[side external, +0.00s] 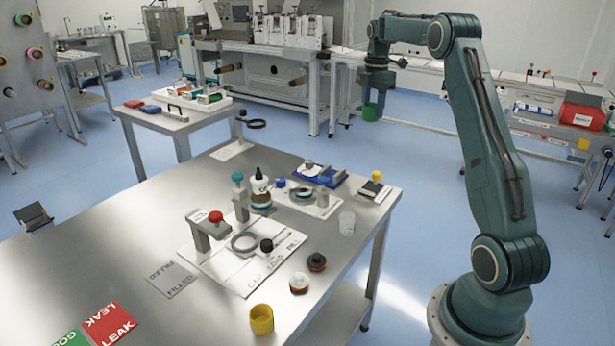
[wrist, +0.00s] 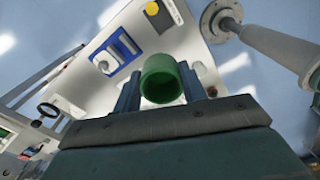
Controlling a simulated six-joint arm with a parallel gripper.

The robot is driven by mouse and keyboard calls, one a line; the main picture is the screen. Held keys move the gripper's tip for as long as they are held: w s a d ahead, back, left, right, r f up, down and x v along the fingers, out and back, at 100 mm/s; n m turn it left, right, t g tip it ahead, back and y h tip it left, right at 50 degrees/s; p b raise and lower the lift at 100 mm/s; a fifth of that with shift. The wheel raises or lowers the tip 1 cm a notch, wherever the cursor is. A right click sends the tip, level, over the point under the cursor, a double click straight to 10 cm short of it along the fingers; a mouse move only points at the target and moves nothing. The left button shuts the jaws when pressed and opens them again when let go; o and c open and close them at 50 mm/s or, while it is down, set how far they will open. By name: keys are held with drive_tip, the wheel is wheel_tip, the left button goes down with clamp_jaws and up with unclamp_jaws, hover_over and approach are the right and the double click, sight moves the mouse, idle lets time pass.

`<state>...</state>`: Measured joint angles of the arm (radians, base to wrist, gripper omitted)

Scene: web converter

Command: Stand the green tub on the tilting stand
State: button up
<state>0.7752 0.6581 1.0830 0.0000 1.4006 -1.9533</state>
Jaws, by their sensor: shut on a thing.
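The green tub (side external: 371,112) is held in the air beyond the far right end of the steel table. My gripper (side external: 373,97) points down and is shut on it. In the wrist view the tub (wrist: 160,80) sits between the two fingers of my gripper (wrist: 161,88), with its round open end facing the camera. A small stand with a dark, slanted top (side external: 34,216) is at the table's far left edge. It looks like the tilting stand, but I cannot be sure. Nothing shows on its top.
The steel table (side external: 120,240) carries a white fixture board (side external: 215,262), bottles, a blue tray (side external: 322,176), a clear cup (side external: 347,223) and a yellow tub (side external: 262,319). A small side table (side external: 180,122) stands behind. The table's left part is mostly bare.

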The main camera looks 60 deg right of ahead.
drive_tip(key=s+d, duration=0.2)
hover_over(371, 189)
wheel_tip(371, 189, down, 16)
drive_tip(key=shift+d+f, duration=0.1)
drive_tip(key=shift+f, duration=0.25)
drive_tip(key=shift+f, duration=0.15)
drive_tip(key=shift+f, duration=3.6)
drive_tip(key=o, duration=1.3)
